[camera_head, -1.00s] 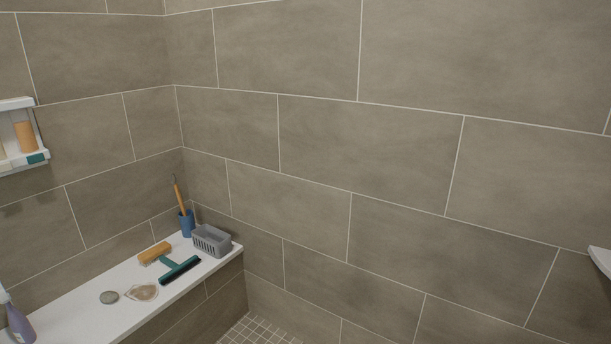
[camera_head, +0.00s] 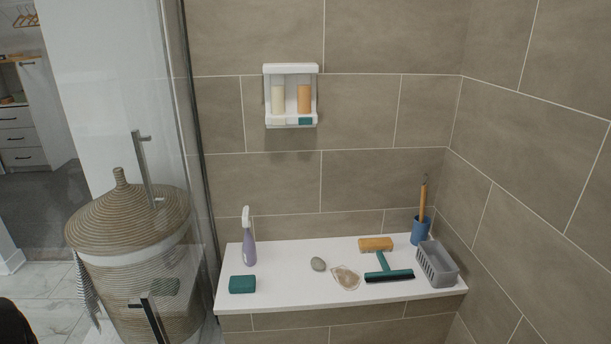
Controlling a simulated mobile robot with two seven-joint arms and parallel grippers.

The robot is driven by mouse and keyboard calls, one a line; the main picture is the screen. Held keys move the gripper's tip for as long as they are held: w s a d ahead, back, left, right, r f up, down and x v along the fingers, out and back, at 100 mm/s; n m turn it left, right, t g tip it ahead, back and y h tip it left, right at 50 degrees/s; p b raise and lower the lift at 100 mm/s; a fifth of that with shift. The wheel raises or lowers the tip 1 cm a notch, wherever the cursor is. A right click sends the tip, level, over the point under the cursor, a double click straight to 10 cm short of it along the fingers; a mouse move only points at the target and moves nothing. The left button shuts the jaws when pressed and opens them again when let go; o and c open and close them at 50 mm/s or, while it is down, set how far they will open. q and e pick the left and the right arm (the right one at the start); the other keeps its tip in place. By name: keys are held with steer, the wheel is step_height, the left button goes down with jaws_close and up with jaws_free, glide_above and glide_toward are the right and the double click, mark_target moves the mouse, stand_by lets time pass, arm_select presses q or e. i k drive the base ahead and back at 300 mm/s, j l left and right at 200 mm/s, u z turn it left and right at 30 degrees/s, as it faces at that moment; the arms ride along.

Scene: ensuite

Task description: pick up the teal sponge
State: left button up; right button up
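A teal block that looks like the teal sponge (camera_head: 242,284) lies at the left front of the white bench (camera_head: 290,293). Nothing covers it and it is apart from the other items. A smaller teal piece (camera_head: 305,121) shows at the lower right of the white wall shelf (camera_head: 291,69); what it is, I cannot tell. Neither of my grippers is in view.
The bench also holds a purple spray bottle (camera_head: 249,250), a grey stone (camera_head: 318,264), a shell-like dish (camera_head: 346,277), a wooden brush (camera_head: 375,244), a teal squeegee (camera_head: 388,275), a blue cup (camera_head: 420,231) and a grey basket (camera_head: 437,265). A glass panel and lidded wicker basket (camera_head: 125,215) stand left.

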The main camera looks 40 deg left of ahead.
mark_target(244, 284)
steer(key=i+u, duration=0.15)
steer(key=u, duration=0.3)
steer(key=i+u, duration=0.15)
steer(key=u, duration=0.25)
steer(key=i+l+u, duration=0.1)
steer(key=u, duration=0.35)
steer(key=i+l+u, duration=0.15)
steer(key=u, duration=0.25)
steer(key=i+l+u, duration=0.15)
steer(key=u, duration=0.3)
steer(key=i+l+u, duration=0.1)
steer(key=l+u, duration=0.15)
steer(key=u, duration=0.15)
steer(key=i+l+u, duration=0.2)
steer(key=u, duration=0.25)
steer(key=i+l+u, duration=0.1)
steer(key=l+u, duration=0.35)
steer(key=i+l+u, duration=0.15)
steer(key=l+u, duration=0.2)
steer(key=l, duration=0.15)
